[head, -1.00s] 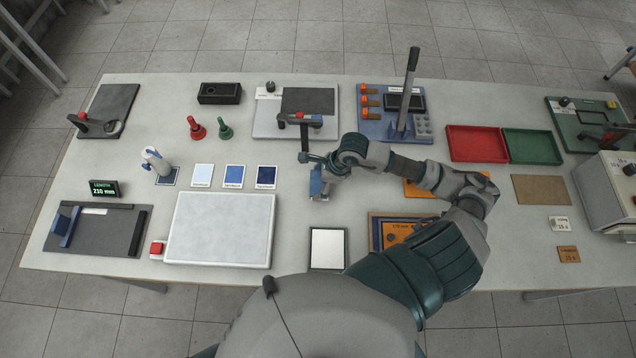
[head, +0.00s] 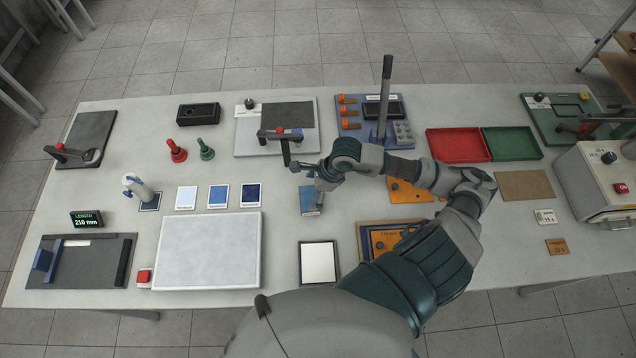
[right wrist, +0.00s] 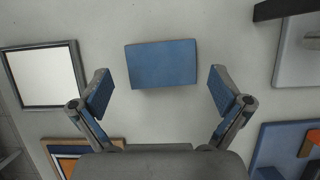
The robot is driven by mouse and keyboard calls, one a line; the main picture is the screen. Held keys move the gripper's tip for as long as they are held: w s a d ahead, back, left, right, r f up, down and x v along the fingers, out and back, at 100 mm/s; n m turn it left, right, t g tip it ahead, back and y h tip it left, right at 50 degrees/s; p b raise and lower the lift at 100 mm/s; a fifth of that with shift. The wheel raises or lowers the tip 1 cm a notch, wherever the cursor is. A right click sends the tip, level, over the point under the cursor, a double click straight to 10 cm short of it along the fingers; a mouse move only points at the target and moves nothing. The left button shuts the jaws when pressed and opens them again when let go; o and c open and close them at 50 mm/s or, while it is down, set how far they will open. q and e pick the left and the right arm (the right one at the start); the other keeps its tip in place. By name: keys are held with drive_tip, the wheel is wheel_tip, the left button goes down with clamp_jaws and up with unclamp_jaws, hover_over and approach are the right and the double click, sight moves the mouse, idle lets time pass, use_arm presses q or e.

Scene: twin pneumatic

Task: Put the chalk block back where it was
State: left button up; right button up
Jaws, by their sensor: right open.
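A flat blue block (head: 311,203), which I take to be the chalk block, lies on the pale table in front of my right gripper (head: 316,182). In the right wrist view the blue block (right wrist: 161,63) lies flat, slightly tilted in the picture, with bare table around it. My right gripper (right wrist: 159,84) is open. Its two blue-padded fingers stand apart, left and right of the block, with clear gaps and not touching it. My left gripper is not in view.
A black-framed white panel (head: 319,262) lies nearer me. An orange-and-blue board (head: 385,240) is at its right. A grey plate device with a dark arm (head: 277,134) stands behind the block. A large pale slab (head: 207,252) is left, with free table between.

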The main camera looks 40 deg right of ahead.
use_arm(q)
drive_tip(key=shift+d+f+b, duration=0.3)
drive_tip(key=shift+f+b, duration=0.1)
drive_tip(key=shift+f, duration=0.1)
use_arm(e)
drive_tip(key=v, duration=0.7)
drive_tip(key=shift+d, duration=0.15)
